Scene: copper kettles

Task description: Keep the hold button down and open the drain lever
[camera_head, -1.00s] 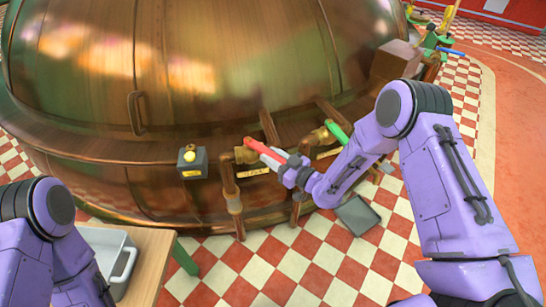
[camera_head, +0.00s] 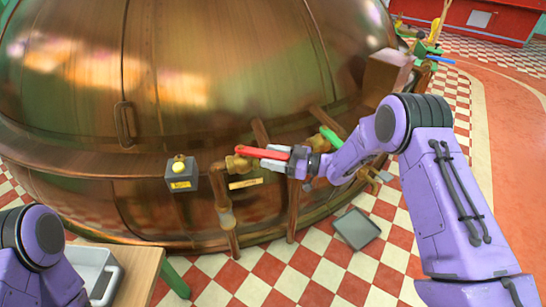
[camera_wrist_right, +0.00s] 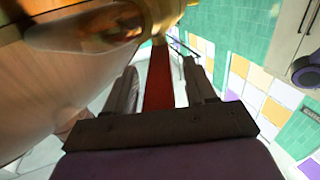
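A yellow button (camera_head: 179,167) sits on top of a small grey box (camera_head: 183,184) on the kettle's front. Nothing touches the button. A red lever (camera_head: 262,152) on a brass valve lies nearly level, to the right of the box. My right gripper (camera_head: 274,160) is at the lever's free end. In the right wrist view, the red lever (camera_wrist_right: 160,80) runs between my right gripper's two fingers (camera_wrist_right: 160,72), with a narrow gap on each side. My left arm shows at the lower left, but its gripper is outside the picture.
The large copper kettle (camera_head: 80,90) fills the back. A green lever (camera_head: 331,136) is right of the red one. A grey tray (camera_head: 356,228) lies on the checkered floor. A wooden table (camera_head: 136,270) with a grey bin (camera_head: 92,268) is at the lower left.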

